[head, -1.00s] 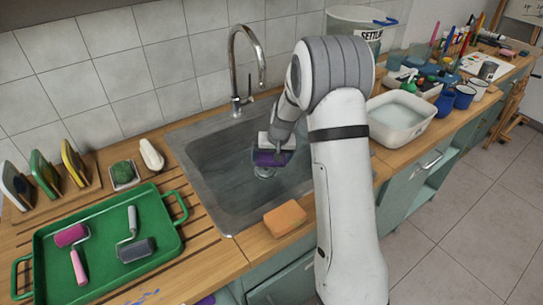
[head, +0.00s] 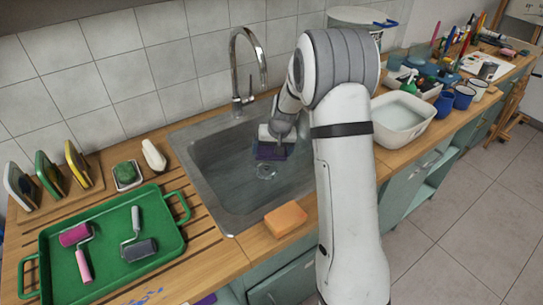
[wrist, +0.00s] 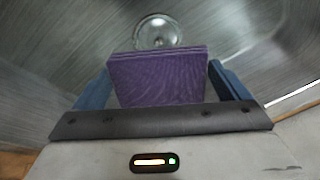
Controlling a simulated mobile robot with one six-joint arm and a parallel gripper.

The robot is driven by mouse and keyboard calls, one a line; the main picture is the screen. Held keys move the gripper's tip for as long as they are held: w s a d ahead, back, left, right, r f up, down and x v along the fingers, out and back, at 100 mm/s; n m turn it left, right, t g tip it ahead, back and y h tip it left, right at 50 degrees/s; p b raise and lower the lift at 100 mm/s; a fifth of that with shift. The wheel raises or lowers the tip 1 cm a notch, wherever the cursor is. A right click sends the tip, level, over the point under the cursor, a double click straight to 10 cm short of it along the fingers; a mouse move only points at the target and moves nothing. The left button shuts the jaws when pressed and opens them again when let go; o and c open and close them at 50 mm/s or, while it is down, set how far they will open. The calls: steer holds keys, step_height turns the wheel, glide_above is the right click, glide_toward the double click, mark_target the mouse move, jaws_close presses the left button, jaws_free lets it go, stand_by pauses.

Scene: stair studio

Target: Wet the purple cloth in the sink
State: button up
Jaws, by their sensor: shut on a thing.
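The purple cloth (wrist: 158,78) is a folded block held between the two blue fingers of my gripper (wrist: 160,88) in the wrist view. In the head view the cloth (head: 270,152) hangs under my gripper (head: 277,140), inside the outline of the steel sink (head: 215,190). The round drain (wrist: 157,30) shows beyond the cloth in the wrist view, and in front of it in the head view. The curved tap (head: 240,75) stands at the sink's back edge. I cannot tell whether water runs or whether the cloth is wet.
An orange sponge (head: 286,218) lies at the sink's front edge. A green tray (head: 60,260) with two rollers lies to the left. A white basin (head: 400,120) stands right of the sink, behind my arm. A white bottle (head: 154,156) and a green scrubber (head: 126,174) stand near the sink's left.

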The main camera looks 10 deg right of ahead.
steer(key=shift+r+p, duration=2.05)
steer(key=shift+r, duration=1.95)
step_height(320, 180, up, 4)
steer(key=shift+p, duration=1)
steer(key=shift+f, duration=0.1)
